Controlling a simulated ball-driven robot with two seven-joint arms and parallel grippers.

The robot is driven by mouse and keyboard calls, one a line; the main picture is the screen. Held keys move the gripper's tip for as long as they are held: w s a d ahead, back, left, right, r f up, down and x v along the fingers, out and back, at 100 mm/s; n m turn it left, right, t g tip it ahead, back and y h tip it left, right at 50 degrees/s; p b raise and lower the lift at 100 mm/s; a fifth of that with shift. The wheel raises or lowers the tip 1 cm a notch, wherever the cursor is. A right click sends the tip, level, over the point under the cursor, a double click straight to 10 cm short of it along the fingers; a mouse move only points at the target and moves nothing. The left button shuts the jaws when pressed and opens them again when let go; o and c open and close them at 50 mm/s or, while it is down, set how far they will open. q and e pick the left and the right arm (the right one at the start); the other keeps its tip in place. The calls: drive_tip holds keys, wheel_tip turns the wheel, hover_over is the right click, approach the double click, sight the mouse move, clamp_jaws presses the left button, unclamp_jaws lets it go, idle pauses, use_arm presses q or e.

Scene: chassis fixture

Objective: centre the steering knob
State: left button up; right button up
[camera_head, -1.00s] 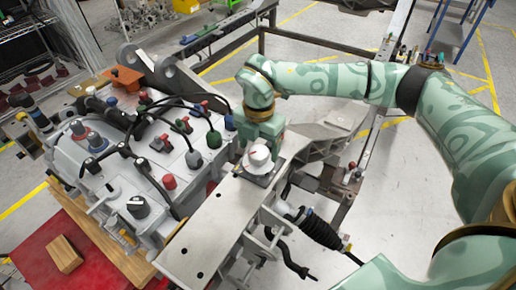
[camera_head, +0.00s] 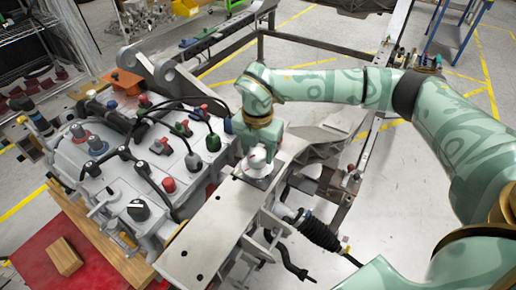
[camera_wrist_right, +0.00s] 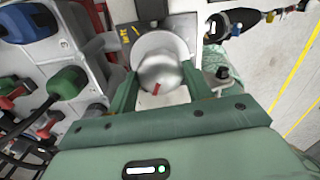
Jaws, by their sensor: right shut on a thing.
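The steering knob (camera_head: 256,163) is a pale round knob on a small dark plate, at the far end of the light metal beam. In the right wrist view the knob (camera_wrist_right: 162,68) is silver-grey on a wider round base and carries a short red mark on the side towards the gripper. My right gripper (camera_head: 264,146) reaches down over it from behind. In the wrist view its green fingers (camera_wrist_right: 160,88) stand on either side of the knob and are shut on it. A yellow line and small lettering show on the dark plate beside the knob. My left gripper is not in view.
A grey control housing (camera_head: 135,180) with several coloured knobs, levers and black cables stands just left of the beam (camera_head: 205,235). A black ribbed damper (camera_head: 318,234) lies right of it. A red mat (camera_head: 35,262) with a wooden block is at lower left. Open floor lies right.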

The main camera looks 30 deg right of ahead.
drive_tip(key=shift+r+n+p, duration=0.25)
drive_tip(key=shift+n+p, duration=0.75)
drive_tip(key=shift+n, duration=0.1)
drive_tip(key=n+p, duration=0.2)
drive_tip(key=n, duration=0.1)
drive_tip(key=shift+n+p, duration=0.3)
drive_tip(key=shift+p, duration=0.05)
drive_tip(key=n+p, duration=0.3)
drive_tip(key=n, duration=0.3)
drive_tip(key=shift+p, duration=0.35)
drive_tip(key=n+p, duration=0.2)
drive_tip(key=n, duration=0.3)
drive_tip(key=shift+w+f+n, duration=0.1)
drive_tip(key=shift+n, duration=0.3)
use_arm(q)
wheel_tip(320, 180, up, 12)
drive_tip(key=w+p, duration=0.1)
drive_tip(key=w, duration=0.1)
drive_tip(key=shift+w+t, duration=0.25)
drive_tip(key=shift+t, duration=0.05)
use_arm(e)
drive_tip(key=shift+n, duration=2.6)
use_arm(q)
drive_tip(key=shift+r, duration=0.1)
use_arm(e)
drive_tip(key=shift+f, duration=0.1)
drive_tip(key=o, duration=1)
use_arm(q)
drive_tip(key=shift+p, duration=0.3)
